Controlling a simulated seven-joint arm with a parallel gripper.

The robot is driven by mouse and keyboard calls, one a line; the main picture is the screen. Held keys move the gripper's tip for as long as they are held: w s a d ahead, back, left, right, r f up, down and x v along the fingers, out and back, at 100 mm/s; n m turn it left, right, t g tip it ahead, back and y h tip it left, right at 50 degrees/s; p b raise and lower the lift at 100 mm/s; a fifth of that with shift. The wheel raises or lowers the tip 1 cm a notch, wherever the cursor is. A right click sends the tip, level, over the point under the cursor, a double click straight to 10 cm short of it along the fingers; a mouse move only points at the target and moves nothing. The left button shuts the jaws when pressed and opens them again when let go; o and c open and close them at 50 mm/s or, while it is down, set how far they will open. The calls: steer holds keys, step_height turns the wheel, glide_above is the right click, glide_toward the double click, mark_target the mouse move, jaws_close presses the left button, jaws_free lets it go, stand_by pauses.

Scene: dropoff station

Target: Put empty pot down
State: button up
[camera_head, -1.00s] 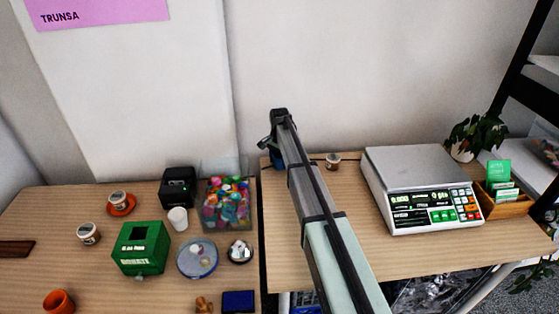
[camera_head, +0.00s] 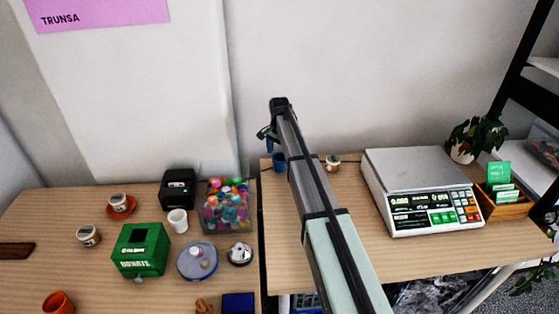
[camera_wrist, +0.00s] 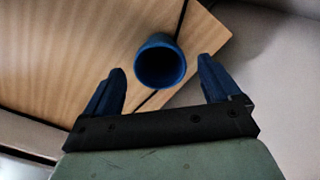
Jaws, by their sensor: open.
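A blue pot (camera_head: 279,162) stands upright on the right-hand table near its back left corner, partly hidden by my arm. In the wrist view the blue pot (camera_wrist: 160,63) shows its open round mouth, and its inside looks dark and empty. My gripper (camera_head: 267,136) is above the pot, with clear space between them. In the wrist view my gripper (camera_wrist: 160,84) has its two blue fingers spread wide, with nothing between them; the pot lies beyond the fingertips and apart from both.
A small labelled cup (camera_head: 333,162) stands right of the pot, and a scale (camera_head: 412,170) stands farther right. A bin of colourful items (camera_head: 226,205) and a black box (camera_head: 178,188) stand on the left table. A narrow gap separates the tables; the wall is close behind.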

step_height(320, 180, up, 7)
stand_by(0.3)
steer(key=shift+o, duration=0.2)
stand_by(0.4)
